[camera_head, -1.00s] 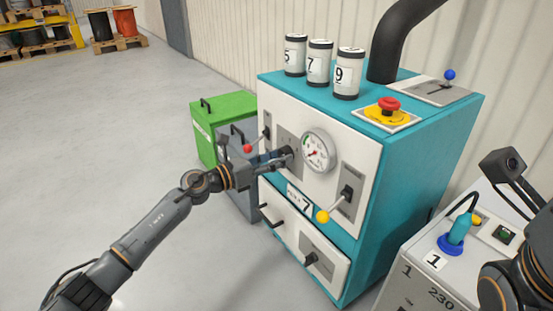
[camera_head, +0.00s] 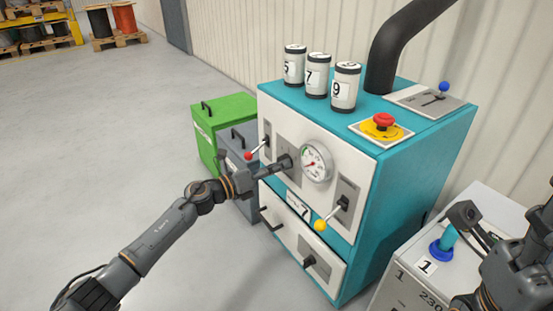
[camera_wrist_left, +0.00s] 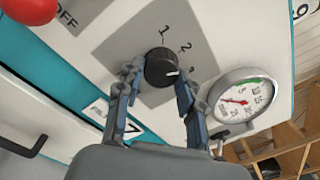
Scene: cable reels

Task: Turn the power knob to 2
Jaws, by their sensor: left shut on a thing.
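The black power knob (camera_wrist_left: 161,66) sits on a grey plate on the machine's white front, left of the gauge. The wrist view shows the printed 1 and 2; another mark right of them is mostly hidden by a finger. The knob's white pointer line aims right, below the 2. My left gripper (camera_wrist_left: 156,90) is shut on the knob, one finger on each side. In the head view my left gripper (camera_head: 284,165) hides most of it. My right gripper (camera_head: 468,222) is at the lower right, close to the blue plug; its finger opening is unclear.
The round gauge (camera_head: 315,161) is close right of my left gripper. A red-tipped lever (camera_head: 250,155) lies left of it, a yellow-tipped lever (camera_head: 321,225) below right. The emergency button (camera_head: 384,120) is on top. A blue plug (camera_head: 443,246) stands on the white box.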

